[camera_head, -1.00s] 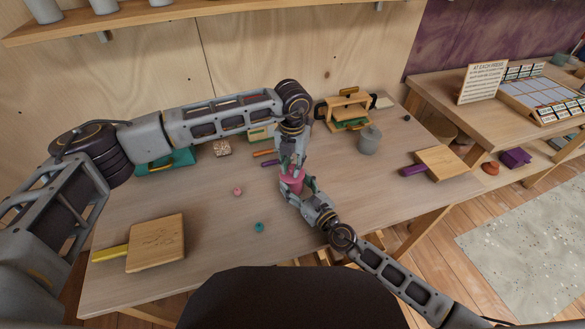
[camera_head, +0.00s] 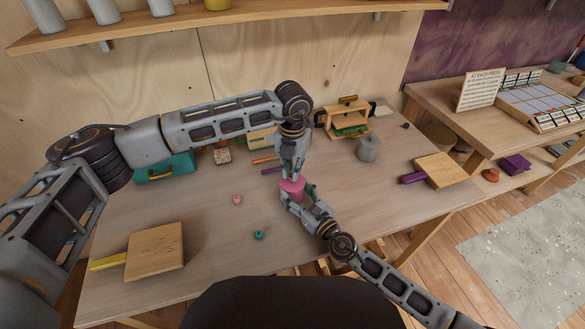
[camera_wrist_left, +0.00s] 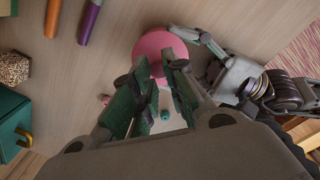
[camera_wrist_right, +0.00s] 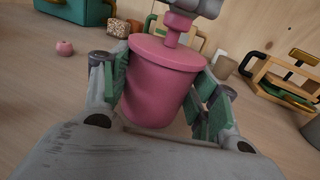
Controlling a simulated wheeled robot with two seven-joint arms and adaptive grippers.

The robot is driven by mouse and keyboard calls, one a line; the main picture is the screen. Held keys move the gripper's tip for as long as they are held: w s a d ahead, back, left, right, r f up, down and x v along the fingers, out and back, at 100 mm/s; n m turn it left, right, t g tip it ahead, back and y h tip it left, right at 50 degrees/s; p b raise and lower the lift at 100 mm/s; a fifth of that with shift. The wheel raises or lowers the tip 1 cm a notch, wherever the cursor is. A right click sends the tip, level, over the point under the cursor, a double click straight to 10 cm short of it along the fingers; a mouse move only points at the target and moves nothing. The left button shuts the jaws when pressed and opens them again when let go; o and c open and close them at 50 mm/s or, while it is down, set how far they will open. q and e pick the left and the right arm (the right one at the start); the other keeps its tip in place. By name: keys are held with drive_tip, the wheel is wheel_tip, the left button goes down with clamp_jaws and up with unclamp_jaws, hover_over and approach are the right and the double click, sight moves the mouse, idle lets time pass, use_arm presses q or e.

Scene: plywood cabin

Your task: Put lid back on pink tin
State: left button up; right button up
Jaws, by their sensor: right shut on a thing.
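The pink tin (camera_wrist_right: 160,95) stands upright on the table, and its pink lid (camera_wrist_right: 170,53) lies across its top. A pink knob (camera_wrist_right: 176,30) rises from the lid. In the head view the tin (camera_head: 292,189) is at mid-table. My right gripper (camera_head: 302,199) is shut around the tin's sides, with one finger on each side in the right wrist view (camera_wrist_right: 163,95). My left gripper (camera_head: 291,175) is above the lid, near the knob. In the left wrist view its fingers (camera_wrist_left: 158,75) look apart over the pink lid (camera_wrist_left: 160,44), and the knob's top is hidden.
A pink bead (camera_head: 237,199) and a teal bead (camera_head: 259,235) lie in front. A wooden paddle (camera_head: 155,251) is at left, another (camera_head: 437,170) at right. A grey canister (camera_head: 368,149) and wooden press (camera_head: 346,118) stand behind right. Orange and purple sticks (camera_head: 271,170) lie just behind the tin.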

use_arm(q)
drive_tip(key=shift+f, duration=0.35)
idle(0.3)
drive_tip(key=shift+r, duration=2.05)
use_arm(e)
drive_tip(key=o, duration=1.5)
drive_tip(key=shift+s, duration=0.1)
drive_tip(key=shift+v, duration=5.9)
drive_tip(key=shift+d, duration=0.1)
use_arm(q)
drive_tip(key=shift+f+b, duration=0.3)
drive_tip(key=shift+f, duration=0.1)
use_arm(e)
drive_tip(key=shift+f, duration=0.3)
